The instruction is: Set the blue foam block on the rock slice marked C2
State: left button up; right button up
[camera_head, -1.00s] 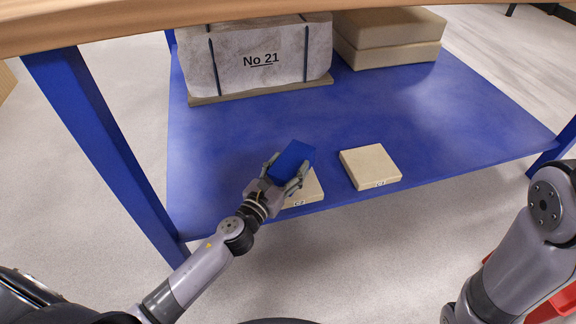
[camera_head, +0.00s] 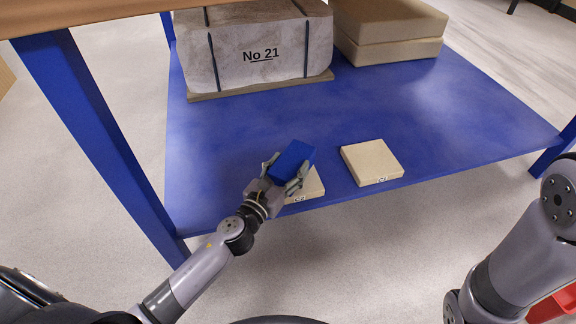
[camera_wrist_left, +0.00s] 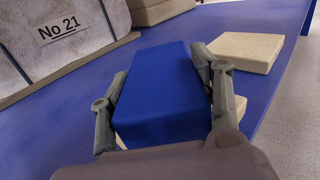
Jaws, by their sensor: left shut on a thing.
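The blue foam block (camera_head: 292,160) is held between the fingers of my left gripper (camera_head: 283,172), which is shut on it. In the left wrist view the block (camera_wrist_left: 163,95) fills the space between both fingers. A pale rock slice (camera_head: 312,187) lies under the gripper and block, mostly hidden, its front label too small to read surely. Whether the block touches this slice cannot be told. A second pale rock slice (camera_head: 371,162) lies to the right with a small label on its front edge. My right gripper is not in view; only its arm shows at the right.
The slices lie near the front edge of a blue lower shelf (camera_head: 245,125). A wrapped block marked No 21 (camera_head: 258,55) and stacked tan slabs (camera_head: 388,32) stand at the back. A blue table leg (camera_head: 95,130) rises at left, and the wooden tabletop (camera_head: 80,15) overhangs.

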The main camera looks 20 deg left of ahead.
pick_arm(q)
jog(key=shift+f, duration=0.3)
jog(key=o, duration=1.1)
jog(key=shift+o, duration=0.2)
